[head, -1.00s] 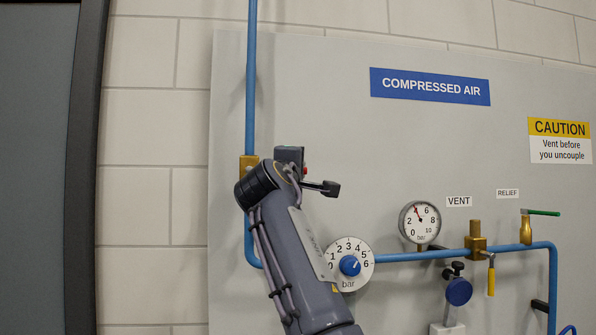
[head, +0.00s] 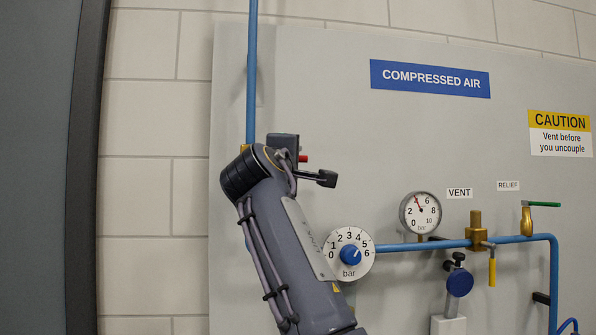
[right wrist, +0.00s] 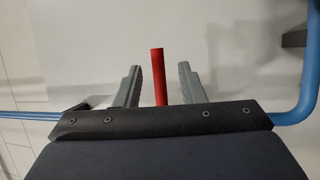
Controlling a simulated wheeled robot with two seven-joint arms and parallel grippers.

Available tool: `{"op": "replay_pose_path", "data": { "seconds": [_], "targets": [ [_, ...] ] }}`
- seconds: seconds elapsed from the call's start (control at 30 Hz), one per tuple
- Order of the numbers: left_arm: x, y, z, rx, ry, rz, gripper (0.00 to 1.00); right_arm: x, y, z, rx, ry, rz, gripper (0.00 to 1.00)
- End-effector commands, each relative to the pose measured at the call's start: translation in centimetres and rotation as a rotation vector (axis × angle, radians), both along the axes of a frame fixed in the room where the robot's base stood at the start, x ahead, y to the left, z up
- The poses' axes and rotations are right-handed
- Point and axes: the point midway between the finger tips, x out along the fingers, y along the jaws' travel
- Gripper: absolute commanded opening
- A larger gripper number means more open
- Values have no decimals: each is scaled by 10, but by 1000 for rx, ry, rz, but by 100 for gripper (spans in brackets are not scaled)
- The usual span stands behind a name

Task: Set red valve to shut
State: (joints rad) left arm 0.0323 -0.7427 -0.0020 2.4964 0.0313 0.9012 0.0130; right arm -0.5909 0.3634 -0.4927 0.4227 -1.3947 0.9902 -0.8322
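The red valve handle (right wrist: 158,76) stands between the two grey fingers of my right gripper (right wrist: 160,66) in the right wrist view, with a gap on each side. The gripper is open around it and is not seen to touch it. In the head view only a small bit of the red handle (head: 303,158) shows beside my right arm's wrist, near the vertical blue pipe (head: 251,80). The valve body and most of the handle are hidden behind my arm there. My left gripper is not in view.
A bar dial with a blue knob (head: 350,254) sits close to the right of my arm. Further right are a pressure gauge (head: 420,213), a vent valve with a yellow handle (head: 492,272) and a relief valve with a green handle (head: 542,204).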

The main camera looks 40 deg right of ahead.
Motion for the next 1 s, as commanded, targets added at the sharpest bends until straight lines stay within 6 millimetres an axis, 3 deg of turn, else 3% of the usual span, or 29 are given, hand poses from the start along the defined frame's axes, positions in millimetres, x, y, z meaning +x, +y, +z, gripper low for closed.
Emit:
{"op": "replay_pose_path", "data": {
  "seconds": [0.03, 0.3, 1.0],
  "targets": [
    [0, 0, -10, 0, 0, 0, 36, -5, 8, -6, 1, -3, 6, 36],
    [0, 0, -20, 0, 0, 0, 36, -20, 28, -7, 1, -1, 0, 36],
    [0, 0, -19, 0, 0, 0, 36, -20, 28, -6, 0, 0, 0, 36]
  ]
}}
